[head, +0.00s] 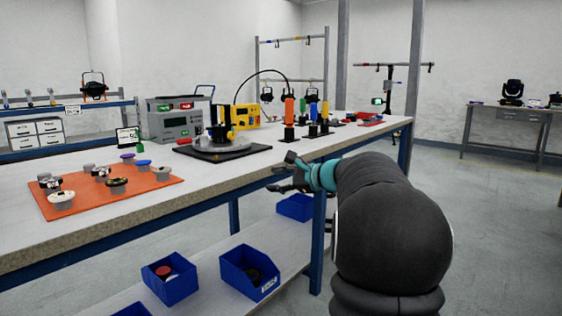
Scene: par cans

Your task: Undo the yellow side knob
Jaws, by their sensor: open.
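A black fixture (216,134) stands on a round grey base (213,149) on a dark mat near the middle of the workbench. A small yellow patch (229,132) shows at its right side; I cannot tell for sure that it is the yellow side knob. My gripper (277,172) is open and empty at the bench's front edge. It is to the right of the fixture and nearer to me, apart from it.
An orange mat (110,197) with several small knobs lies at the left of the workbench (215,185). A grey instrument (179,123) and a yellow box (246,116) stand behind the fixture. Several coloured upright tools (289,112) stand to the right. Blue bins (170,279) are below.

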